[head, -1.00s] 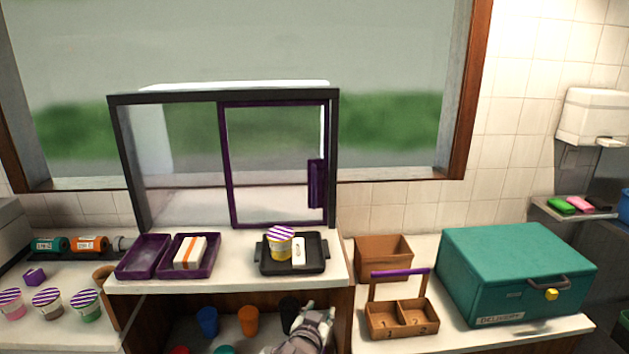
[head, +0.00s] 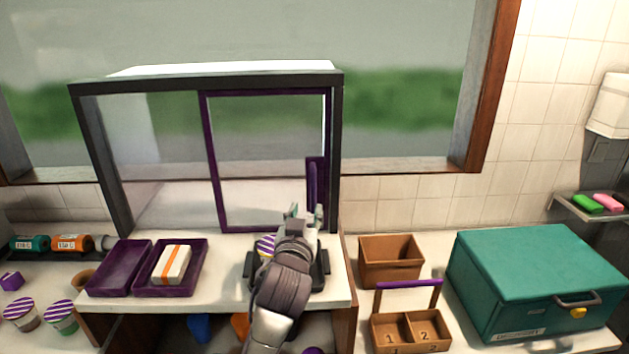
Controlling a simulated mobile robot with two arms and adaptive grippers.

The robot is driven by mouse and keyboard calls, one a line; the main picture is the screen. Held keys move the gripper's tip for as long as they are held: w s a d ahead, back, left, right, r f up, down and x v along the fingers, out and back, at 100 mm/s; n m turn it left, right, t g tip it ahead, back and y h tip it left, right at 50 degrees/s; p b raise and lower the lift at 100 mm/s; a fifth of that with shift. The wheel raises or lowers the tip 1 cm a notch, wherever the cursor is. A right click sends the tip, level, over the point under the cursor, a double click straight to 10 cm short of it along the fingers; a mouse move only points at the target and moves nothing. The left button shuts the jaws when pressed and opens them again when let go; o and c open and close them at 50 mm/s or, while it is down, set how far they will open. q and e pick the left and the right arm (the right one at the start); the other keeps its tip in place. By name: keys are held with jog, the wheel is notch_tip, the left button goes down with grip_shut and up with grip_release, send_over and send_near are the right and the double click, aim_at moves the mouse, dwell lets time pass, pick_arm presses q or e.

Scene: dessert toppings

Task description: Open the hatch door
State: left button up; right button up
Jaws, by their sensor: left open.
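The hatch is a dark frame (head: 220,82) standing at the back of the white counter. Its purple-edged sliding door (head: 214,170) covers the right part of the frame, with a tall purple handle (head: 315,185) at the door's right side. The left part shows no purple door. My left gripper (head: 305,213) is open, just below the handle in the picture; I cannot tell whether it touches it. My left arm hides much of the black tray (head: 322,270) and most of the striped-lid cup (head: 264,246). My right gripper is not in view.
Two purple trays (head: 120,268) sit left on the counter, one holding a white box with an orange stripe (head: 172,264). At right are a brown box (head: 390,262), a brown caddy with purple handle (head: 410,330) and a teal delivery box (head: 535,270).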

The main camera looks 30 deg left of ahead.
aim_at(313, 187)
pick_arm(q)
jog(key=p+x, duration=0.3)
jog(key=x, duration=0.8)
jog(key=shift+w, duration=0.15)
jog(key=shift+w+a+p, duration=0.1)
jog(key=shift+w+p, duration=0.15)
jog(key=shift+p, duration=0.05)
jog(key=shift+w+a, duration=0.1)
jog(key=shift+w, duration=0.05)
grip_shut()
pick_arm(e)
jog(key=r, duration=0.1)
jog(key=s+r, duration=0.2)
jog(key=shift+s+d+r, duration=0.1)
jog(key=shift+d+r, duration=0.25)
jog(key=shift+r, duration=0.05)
